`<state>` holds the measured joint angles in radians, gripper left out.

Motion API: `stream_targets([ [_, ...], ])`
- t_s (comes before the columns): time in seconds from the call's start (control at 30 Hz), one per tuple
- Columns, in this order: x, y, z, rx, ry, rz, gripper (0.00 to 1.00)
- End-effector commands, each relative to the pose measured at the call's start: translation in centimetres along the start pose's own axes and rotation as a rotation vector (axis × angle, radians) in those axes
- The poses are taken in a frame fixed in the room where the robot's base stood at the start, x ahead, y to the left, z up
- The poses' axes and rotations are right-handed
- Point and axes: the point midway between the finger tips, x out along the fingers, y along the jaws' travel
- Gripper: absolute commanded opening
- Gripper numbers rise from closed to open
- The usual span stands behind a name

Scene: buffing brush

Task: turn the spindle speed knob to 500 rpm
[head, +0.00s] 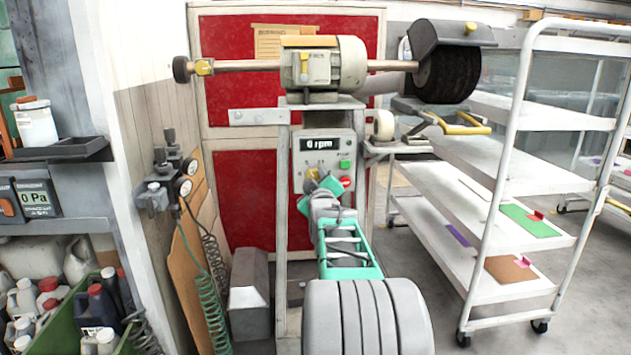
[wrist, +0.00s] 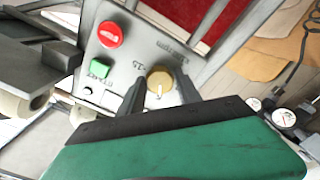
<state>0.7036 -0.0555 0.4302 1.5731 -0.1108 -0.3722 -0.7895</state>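The control panel (head: 324,156) stands below the motor, and its display (head: 319,144) reads 0 rpm. The yellow spindle speed knob (head: 312,174) is on the panel, partly hidden by my gripper in the head view. In the wrist view the knob (wrist: 159,84) shows a pale pointer line. My gripper (wrist: 162,84) is in front of the panel, with its dark fingers apart on either side of the knob and no clear grip on it. It also shows in the head view (head: 321,188).
A green button (head: 345,165) and a red button (head: 346,182) sit right of the knob. The motor (head: 324,65) with its shaft and dark brush (head: 448,74) is above. A white shelf cart (head: 510,170) stands right, hoses and gauges (head: 183,187) left.

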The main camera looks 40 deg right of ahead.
Motion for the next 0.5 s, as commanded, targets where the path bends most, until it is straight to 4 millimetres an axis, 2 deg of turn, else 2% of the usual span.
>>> stream_targets([
  [0.03, 0.00, 0.00, 0.01, 0.000, 0.000, 0.000, 0.45],
  [0.2, 0.00, 0.03, -0.05, 0.000, 0.001, 0.001, 0.59],
  [0.5, -0.37, 0.13, -0.15, 0.001, 0.002, 0.002, 0.59],
])
